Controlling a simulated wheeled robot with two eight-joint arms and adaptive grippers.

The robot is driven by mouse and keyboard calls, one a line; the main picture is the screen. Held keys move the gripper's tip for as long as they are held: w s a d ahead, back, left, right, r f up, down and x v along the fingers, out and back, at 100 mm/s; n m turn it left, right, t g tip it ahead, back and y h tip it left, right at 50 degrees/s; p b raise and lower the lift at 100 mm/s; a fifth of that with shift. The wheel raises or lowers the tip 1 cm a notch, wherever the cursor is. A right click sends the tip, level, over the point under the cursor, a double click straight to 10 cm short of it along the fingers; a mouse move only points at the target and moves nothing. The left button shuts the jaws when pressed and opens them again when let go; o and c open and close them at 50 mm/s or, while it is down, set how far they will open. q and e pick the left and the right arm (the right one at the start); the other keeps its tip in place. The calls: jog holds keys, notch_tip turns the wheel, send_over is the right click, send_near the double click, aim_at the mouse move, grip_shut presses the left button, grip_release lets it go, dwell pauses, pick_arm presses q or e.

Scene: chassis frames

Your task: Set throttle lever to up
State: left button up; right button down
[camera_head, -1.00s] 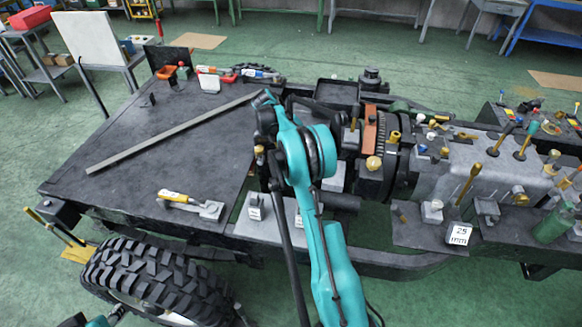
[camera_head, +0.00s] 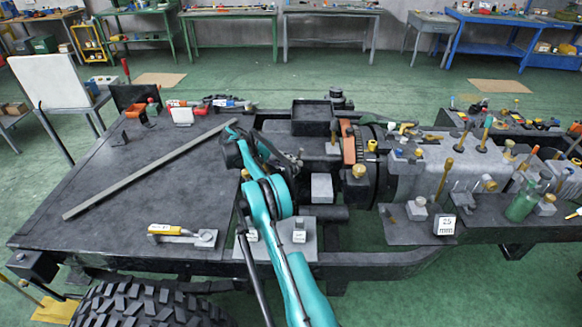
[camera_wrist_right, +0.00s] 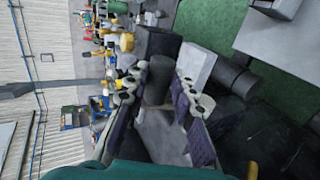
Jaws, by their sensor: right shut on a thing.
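My right gripper (camera_head: 296,162) reaches in over the chassis, left of the orange block. In the right wrist view its two fingers (camera_wrist_right: 162,95) close about a dark grey cylindrical piece (camera_wrist_right: 160,74). Most of that piece is hidden by the fingers, and in the head view it cannot be made out. I cannot tell from its look whether it is the throttle lever. A yellow-handled lever (camera_head: 168,230) lies low on a grey bracket on the deck's near edge, away from the gripper. My left gripper is not in view.
A long grey bar (camera_head: 150,168) lies across the dark deck (camera_head: 110,205). An orange block (camera_head: 348,148), a pale box (camera_head: 321,188) and a grey housing (camera_head: 470,160) with several upright levers stand to the right. A 25 mm label (camera_head: 445,225) sits near the front.

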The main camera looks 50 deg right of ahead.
jog(key=c, duration=1.3)
grip_release()
jog(key=shift+o, duration=0.2)
jog(key=shift+w, duration=0.1)
jog(key=v, duration=0.7)
jog(key=shift+w+a+r, duration=0.1)
